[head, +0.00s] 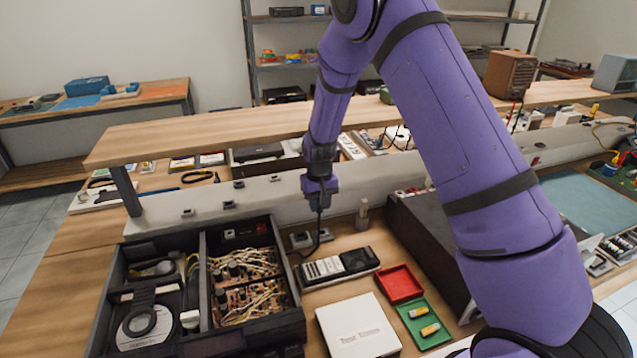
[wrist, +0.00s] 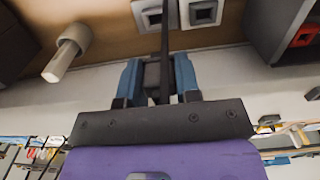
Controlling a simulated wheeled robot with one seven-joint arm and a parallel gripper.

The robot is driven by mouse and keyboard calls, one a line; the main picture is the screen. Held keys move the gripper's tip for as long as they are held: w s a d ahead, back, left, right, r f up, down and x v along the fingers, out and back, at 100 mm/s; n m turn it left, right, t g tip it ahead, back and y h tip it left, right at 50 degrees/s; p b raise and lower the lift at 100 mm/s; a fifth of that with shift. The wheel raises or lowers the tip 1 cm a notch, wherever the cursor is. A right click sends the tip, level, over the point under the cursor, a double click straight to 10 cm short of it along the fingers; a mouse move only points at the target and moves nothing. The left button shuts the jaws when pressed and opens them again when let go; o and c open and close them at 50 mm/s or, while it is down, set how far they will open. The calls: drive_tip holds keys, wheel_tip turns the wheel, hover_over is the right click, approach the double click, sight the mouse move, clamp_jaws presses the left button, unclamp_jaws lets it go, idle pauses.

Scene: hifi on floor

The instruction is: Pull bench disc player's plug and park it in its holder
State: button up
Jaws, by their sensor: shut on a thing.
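My gripper (head: 319,190) is above the pale sloped trunking at the back of the bench. In the wrist view its blue fingers (wrist: 158,80) are shut on a dark plug (wrist: 152,76). A black cord (head: 319,228) hangs from the plug and curves toward the opened disc player (head: 205,258), which shows a disc and wired circuit boards.
A grey post (head: 362,216) stands right of the cord. Several outlets line the trunking (head: 250,205). A wooden shelf (head: 230,128) runs behind; a dark case (head: 430,240) stands right.

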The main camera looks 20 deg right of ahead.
drive_tip(key=shift+d+f, duration=0.15)
drive_tip(key=shift+f, duration=0.45)
drive_tip(key=shift+d+f, duration=0.15)
drive_tip(key=shift+f, duration=2.7)
drive_tip(key=shift+f, duration=0.95)
drive_tip(key=o, duration=0.9)
drive_tip(key=shift+s, duration=0.1)
drive_tip(key=shift+o, duration=0.2)
drive_tip(key=shift+r, duration=7.9)
